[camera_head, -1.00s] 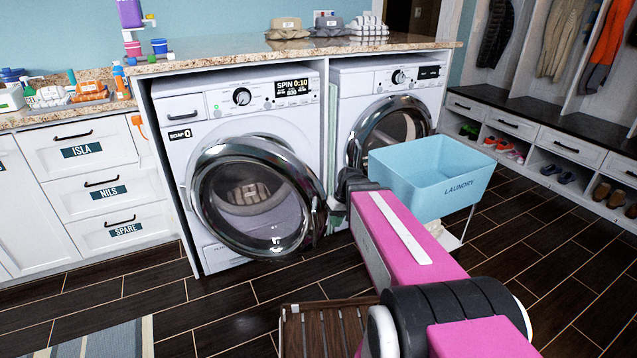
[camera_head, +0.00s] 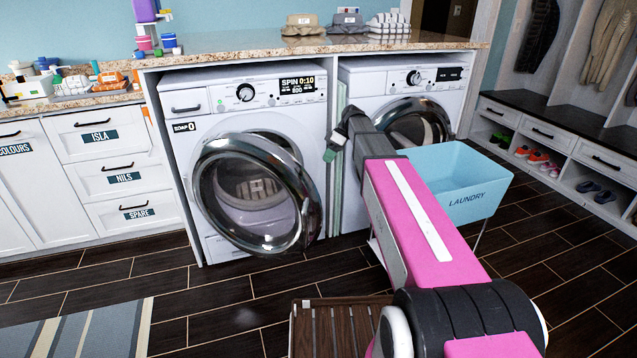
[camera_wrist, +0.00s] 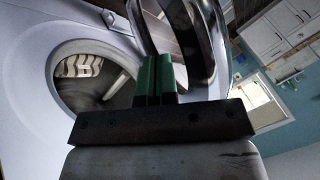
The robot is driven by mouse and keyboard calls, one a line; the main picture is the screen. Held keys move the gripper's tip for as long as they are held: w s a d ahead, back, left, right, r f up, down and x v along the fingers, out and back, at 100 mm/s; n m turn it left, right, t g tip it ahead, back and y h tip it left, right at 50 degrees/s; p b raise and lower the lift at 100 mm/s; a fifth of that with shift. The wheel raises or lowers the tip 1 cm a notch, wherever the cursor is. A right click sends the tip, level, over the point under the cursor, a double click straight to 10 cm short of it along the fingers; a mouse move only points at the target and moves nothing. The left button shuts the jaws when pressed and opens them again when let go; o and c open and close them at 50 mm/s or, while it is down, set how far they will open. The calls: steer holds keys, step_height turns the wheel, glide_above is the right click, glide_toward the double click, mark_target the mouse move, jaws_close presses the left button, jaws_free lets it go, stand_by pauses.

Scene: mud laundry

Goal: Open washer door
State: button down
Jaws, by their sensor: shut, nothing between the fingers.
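The left white washer (camera_head: 245,115) has its round glass door (camera_head: 258,193) standing partly open. Striped items lie inside the drum, also seen in the wrist view (camera_wrist: 80,66). My gripper (camera_head: 332,149) is at the washer's right front edge, to the right of the door's upper rim. In the wrist view my gripper's green fingers (camera_wrist: 155,76) are together and empty, between the drum opening and the door's chrome rim (camera_wrist: 215,50). Contact with the door cannot be told.
A second machine (camera_head: 445,83) stands to the right with its door shut. A blue laundry basket (camera_head: 450,178) is in front of it. A wooden slatted piece (camera_head: 335,325) is on the floor below my arm.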

mark_target(311, 183)
steer(key=shift+s+a+f, duration=1.55)
steer(key=shift+a+f, duration=0.2)
steer(key=shift+f, duration=0.1)
steer(key=shift+s+a+f, duration=1.55)
steer(key=shift+a+f, duration=0.2)
steer(key=shift+f, duration=0.1)
